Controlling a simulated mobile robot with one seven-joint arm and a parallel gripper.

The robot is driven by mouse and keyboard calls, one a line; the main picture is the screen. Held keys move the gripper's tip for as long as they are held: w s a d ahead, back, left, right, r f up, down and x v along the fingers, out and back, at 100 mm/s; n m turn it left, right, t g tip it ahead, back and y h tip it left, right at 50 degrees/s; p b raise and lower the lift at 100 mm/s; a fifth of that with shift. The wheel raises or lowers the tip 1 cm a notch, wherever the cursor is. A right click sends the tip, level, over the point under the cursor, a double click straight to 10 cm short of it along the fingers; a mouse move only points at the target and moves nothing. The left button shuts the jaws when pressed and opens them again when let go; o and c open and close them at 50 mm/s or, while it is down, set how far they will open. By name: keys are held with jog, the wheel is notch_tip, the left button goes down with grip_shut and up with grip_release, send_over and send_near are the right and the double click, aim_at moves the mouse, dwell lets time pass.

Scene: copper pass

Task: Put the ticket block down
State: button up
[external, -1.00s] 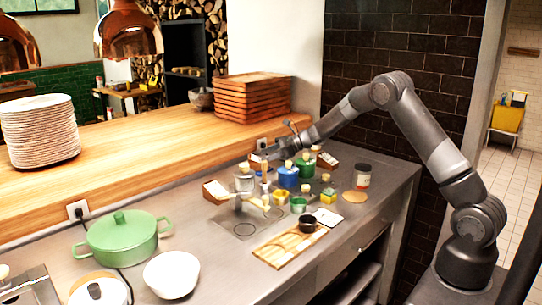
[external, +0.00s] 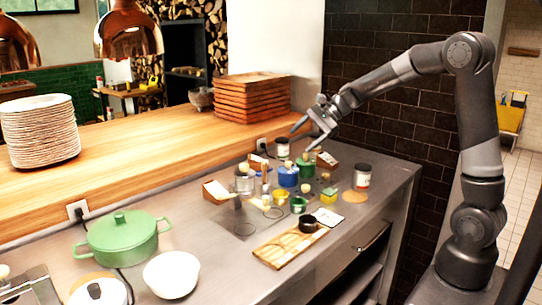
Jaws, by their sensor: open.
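My gripper (external: 300,140) is open and empty, raised above the back of the steel counter, with its fingers pointing down and left. I cannot tell for sure which thing is the ticket block. A small yellow and green block (external: 328,195) sits on the counter at the right of the group of pots. A flat white pad (external: 328,217) lies in front of it. A brown box with white inside (external: 216,191) stands at the left of the group, and a similar one (external: 327,161) is at the back. My gripper is apart from all of these.
Several small jars and pots, including a blue one (external: 288,177) and a green one (external: 305,168), crowd the counter. A wooden board (external: 290,246), white bowl (external: 171,274) and green pot (external: 123,238) are nearer. The front right counter is clear.

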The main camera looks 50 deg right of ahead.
jog(key=s+d+r+n+h, duration=0.1)
jog(key=s+n+h, duration=0.3)
jog(key=s, duration=1.2)
jog(key=s+d+n+h, duration=0.2)
jog(key=s+n+h, duration=0.2)
jog(key=s+n, duration=0.8)
jog(key=s, duration=0.3)
jog(key=shift+s+d+r+n, duration=0.3)
jog(key=shift+s+d+r, duration=0.05)
jog(key=shift+s+d, duration=0.05)
jog(key=shift+o, duration=0.2)
